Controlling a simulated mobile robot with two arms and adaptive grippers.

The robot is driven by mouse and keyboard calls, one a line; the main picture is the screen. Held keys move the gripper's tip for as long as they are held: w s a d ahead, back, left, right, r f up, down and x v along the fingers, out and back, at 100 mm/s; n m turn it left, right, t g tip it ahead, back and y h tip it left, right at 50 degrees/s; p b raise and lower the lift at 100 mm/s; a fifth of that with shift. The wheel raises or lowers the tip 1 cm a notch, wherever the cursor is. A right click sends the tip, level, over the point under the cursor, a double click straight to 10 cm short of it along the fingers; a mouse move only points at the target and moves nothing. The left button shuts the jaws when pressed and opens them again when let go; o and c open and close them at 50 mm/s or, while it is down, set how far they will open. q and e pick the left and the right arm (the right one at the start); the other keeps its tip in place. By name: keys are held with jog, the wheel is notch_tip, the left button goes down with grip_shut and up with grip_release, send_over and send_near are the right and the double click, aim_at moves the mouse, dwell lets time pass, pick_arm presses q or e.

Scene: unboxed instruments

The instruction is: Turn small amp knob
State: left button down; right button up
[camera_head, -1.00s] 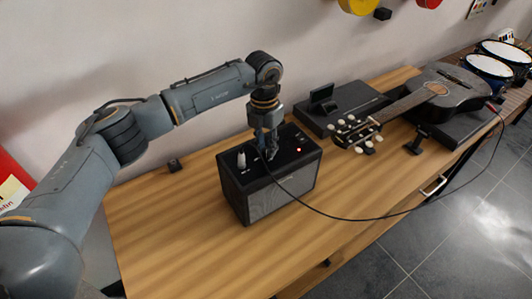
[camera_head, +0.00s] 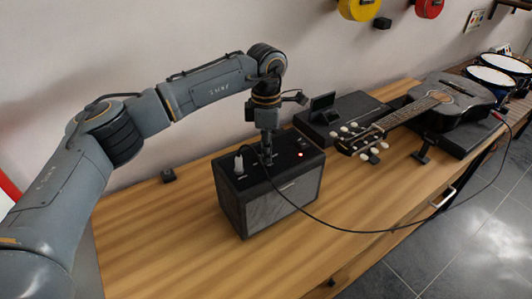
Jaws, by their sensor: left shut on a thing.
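The small amp (camera_head: 280,205) is a black box with a grey front grille on the wooden table. A red light glows on the right of its top panel, and a white plug or cable end (camera_head: 239,163) stands up at the left of the panel. My left gripper (camera_head: 267,158) points straight down onto the middle of the top panel, with its fingers shut. The small knob between the fingertips is hidden by them. My right gripper does not show.
A black cable runs from the amp across the table to a dark acoustic guitar (camera_head: 448,98) on a stand at the right. A black case (camera_head: 345,113) lies behind the amp. A small black block (camera_head: 168,175) sits at the back left. The table's front left is clear.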

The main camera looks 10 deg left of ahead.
pick_arm(q)
jog(key=shift+m, duration=0.7)
jog(key=c, duration=1.2)
grip_release()
jog(key=shift+o, duration=0.2)
jog(key=shift+r, duration=0.1)
notch_tip(320, 180, up, 12)
jog(key=shift+w+b, duration=0.25)
jog(key=shift+b, duration=0.05)
